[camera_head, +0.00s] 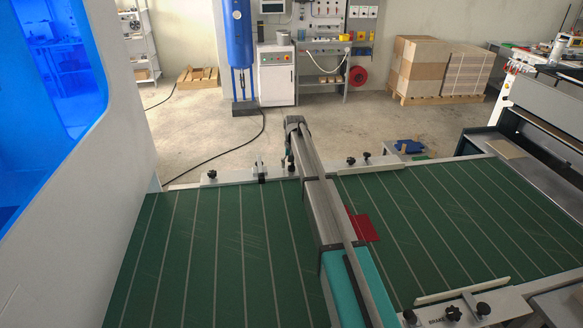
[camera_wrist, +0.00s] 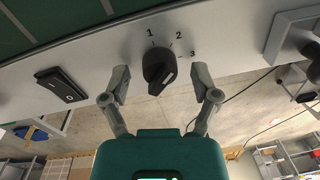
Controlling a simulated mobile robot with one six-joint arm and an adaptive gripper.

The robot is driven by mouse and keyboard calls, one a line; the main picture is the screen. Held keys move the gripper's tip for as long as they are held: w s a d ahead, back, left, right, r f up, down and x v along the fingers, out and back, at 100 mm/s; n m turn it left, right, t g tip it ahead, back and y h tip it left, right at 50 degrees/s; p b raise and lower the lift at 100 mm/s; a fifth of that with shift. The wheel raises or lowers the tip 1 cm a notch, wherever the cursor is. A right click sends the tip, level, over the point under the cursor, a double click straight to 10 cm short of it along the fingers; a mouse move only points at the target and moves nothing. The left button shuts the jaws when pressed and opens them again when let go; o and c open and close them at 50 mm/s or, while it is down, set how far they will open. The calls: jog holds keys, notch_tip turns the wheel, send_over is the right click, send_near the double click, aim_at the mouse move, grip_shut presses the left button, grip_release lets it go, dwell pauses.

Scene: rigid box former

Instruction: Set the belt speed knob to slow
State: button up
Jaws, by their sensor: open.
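The belt speed knob (camera_wrist: 157,66) is a black rotary knob on a pale panel in the wrist view. The marks 1, 2 and 3 stand around its upper and right side. I cannot clearly tell which mark it points to. My gripper (camera_wrist: 160,80) is open, with one grey finger to the left of the knob and one to the right, and a visible gap on each side. In the head view my arm reaches over the green belt to the far rail. The knob cannot be made out there, and the gripper is mostly hidden by the arm.
A black rocker switch (camera_wrist: 61,89) sits on the panel left of the knob. A grey bracket (camera_wrist: 290,38) stands out at the right. The green belt (camera_head: 440,225) carries a red piece (camera_head: 362,226) beside my arm. Several black clamp knobs stand along the far rail.

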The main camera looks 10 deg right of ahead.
grip_shut()
dwell(0.3)
jog(key=shift+n, duration=0.5)
jog(key=n, duration=0.3)
jog(key=shift+n, duration=0.3)
jog(key=n, duration=0.4)
jog(key=shift+n+g, duration=0.3)
